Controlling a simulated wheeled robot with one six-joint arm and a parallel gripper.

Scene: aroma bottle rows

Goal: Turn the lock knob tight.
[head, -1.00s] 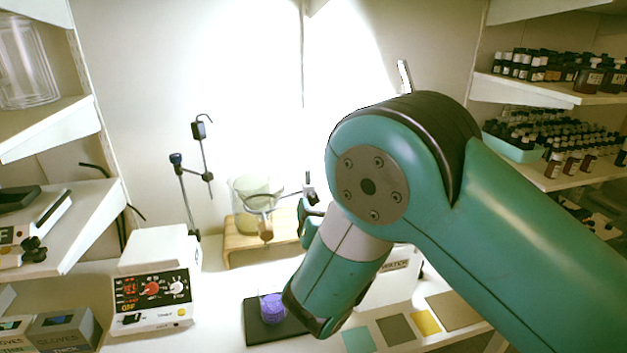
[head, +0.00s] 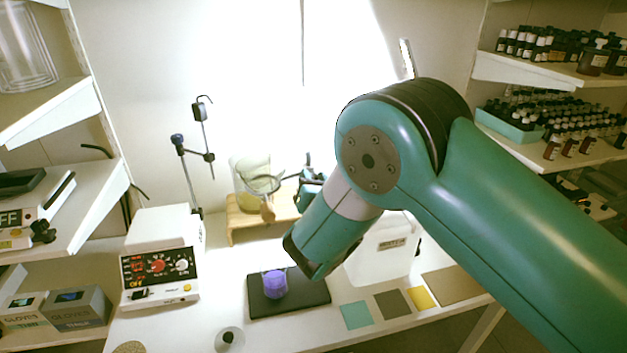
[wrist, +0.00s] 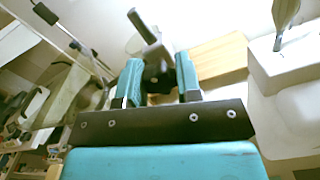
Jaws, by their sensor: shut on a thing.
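The lock knob (wrist: 158,74) is a dark knob on a grey metal clamp piece with a rod and a black-tipped handle, in the wrist view. My gripper (wrist: 158,80) has a teal finger on each side of the knob and is shut on it. In the head view my gripper (head: 311,185) is at the right end of the wooden stand, beside the glass beaker (head: 246,178). The knob itself is mostly hidden there behind the fingers and arm, so its turn angle cannot be told.
A wooden stand (head: 231,222) carries the beaker. A rod stand (head: 188,178) is to its left. A purple jar (head: 274,284) sits on a black mat (head: 314,290) below my wrist. A white container (head: 385,255) is close on the right, and a white control box (head: 160,255) is at left.

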